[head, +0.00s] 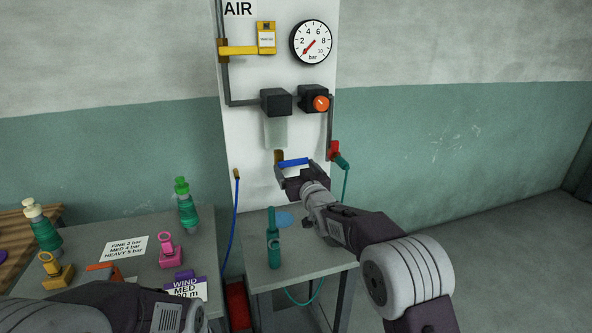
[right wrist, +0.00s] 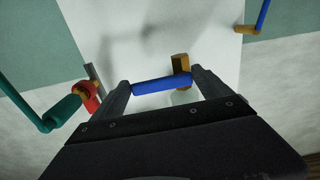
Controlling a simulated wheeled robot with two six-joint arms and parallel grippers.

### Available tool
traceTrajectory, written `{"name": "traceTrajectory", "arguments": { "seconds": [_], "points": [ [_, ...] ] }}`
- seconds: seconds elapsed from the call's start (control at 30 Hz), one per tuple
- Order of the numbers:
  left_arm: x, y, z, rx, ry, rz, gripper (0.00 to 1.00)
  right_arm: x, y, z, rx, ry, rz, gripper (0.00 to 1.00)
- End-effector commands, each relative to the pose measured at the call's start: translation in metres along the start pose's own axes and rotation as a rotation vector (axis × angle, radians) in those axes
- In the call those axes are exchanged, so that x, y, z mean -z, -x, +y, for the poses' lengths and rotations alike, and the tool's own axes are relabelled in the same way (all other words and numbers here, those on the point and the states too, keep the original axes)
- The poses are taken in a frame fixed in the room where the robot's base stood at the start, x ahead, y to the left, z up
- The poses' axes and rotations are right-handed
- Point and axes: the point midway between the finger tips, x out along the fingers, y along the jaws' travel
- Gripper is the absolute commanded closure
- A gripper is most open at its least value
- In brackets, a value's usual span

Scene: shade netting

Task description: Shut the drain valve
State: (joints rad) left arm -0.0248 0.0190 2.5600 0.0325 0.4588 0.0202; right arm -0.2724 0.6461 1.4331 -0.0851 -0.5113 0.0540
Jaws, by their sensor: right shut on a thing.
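The drain valve is a small brass body (head: 279,155) with a blue lever (head: 294,162), below the clear filter bowl (head: 276,132) on the white panel. The lever lies about level, pointing right from the body in the head view. My right gripper (head: 295,168) is shut on the blue lever, with one finger at each end of it. In the right wrist view the lever (right wrist: 160,84) spans between the fingers, and the brass body (right wrist: 181,68) is by the right finger. My left forearm shows at the lower left; its gripper is out of view.
A red valve with a teal hose (head: 342,161) is close right of my gripper. A regulator with an orange knob (head: 320,103) and a gauge (head: 311,42) are above. A blue hose (head: 233,222) hangs left. A grey table (head: 325,262) with a teal tool (head: 273,245) is below.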

Motion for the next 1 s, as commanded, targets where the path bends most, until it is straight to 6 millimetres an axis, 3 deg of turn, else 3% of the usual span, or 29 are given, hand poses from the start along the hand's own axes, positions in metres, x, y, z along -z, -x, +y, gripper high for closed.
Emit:
{"name": "traceTrajectory", "arguments": {
  "seconds": [0.6, 0.63, 0.67, 1.0],
  "points": [
    [-0.0002, -0.0016, 0.0, 0.0, 0.0, 0.0, 1.0, -0.0053, 0.0001, -0.0008, 0.0, -0.042, -0.009, 0.85],
    [-0.0002, -0.0016, 0.0, 0.0, 0.0, 0.0, 1.0, -0.0053, 0.0001, -0.0007, 0.0, -0.042, -0.009, 0.04],
    [-0.0002, -0.0016, 0.0, 0.0, 0.0, 0.0, 1.0, -0.0052, 0.0001, -0.0007, 0.0, -0.042, -0.008, 0.0],
    [-0.0003, -0.0029, -0.0001, 0.0, 0.0, 0.0, 1.0, -0.0035, 0.0068, -0.0005, 0.0, -0.037, -0.005, 0.0]
  ]
}}
